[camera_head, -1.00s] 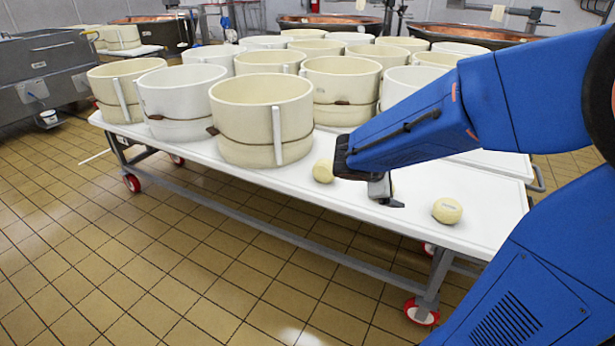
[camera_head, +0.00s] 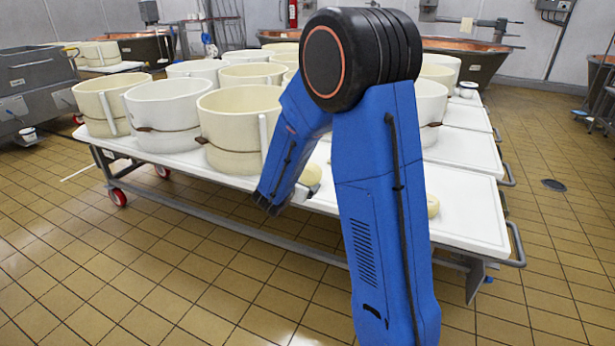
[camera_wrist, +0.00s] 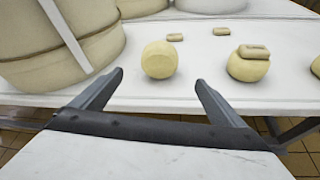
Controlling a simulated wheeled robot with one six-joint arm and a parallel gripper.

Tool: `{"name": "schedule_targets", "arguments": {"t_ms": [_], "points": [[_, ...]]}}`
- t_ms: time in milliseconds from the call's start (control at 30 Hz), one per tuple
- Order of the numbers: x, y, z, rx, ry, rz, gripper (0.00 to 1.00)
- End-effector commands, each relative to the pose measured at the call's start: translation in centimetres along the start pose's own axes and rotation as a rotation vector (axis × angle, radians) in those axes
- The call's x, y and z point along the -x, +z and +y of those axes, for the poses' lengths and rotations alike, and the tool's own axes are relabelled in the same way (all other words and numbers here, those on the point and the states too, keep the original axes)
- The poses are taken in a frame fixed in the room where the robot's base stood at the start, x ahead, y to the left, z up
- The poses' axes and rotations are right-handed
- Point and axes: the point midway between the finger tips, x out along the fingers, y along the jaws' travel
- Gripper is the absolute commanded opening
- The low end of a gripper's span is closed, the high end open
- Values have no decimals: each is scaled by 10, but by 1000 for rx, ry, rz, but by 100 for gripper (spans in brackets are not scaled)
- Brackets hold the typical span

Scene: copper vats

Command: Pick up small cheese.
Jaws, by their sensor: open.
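In the wrist view a small round pale-yellow cheese (camera_wrist: 160,60) sits on the white table, just beyond and between my fingertips. My gripper (camera_wrist: 159,79) is open and empty, its two fingers apart on either side of the view. A second round cheese (camera_wrist: 248,68) stands to the right with a small tan block (camera_wrist: 255,51) on top. Another round cheese (camera_wrist: 316,67) is cut by the right edge. In the head view, one round cheese (camera_head: 311,174) shows beside my arm and another (camera_head: 432,205) is partly hidden behind it. My fingers are not clear there.
Large cream tubs (camera_head: 240,128) crowd the white table (camera_head: 225,172); one tub (camera_wrist: 62,40) stands close on the left in the wrist view. Two small tan blocks, one nearer the left (camera_wrist: 175,37) and one at right (camera_wrist: 222,31), lie behind the cheeses. The tiled floor in front is clear.

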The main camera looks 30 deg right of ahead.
Motion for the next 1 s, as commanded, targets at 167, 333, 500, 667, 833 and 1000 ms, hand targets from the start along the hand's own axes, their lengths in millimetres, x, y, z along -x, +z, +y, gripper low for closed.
{"name": "schedule_targets", "arguments": {"t_ms": [167,333,500,667,833,1000], "points": [[-34,0,-2,-1,-4,1,93],[-64,0,-2,-3,-5,1,93],[-88,0,-1,-2,-4,1,93],[-100,1,-1,-4,-2,0,93],[-106,0,-1,-4,-3,1,93],[-126,1,0,-4,-3,0,93]]}}
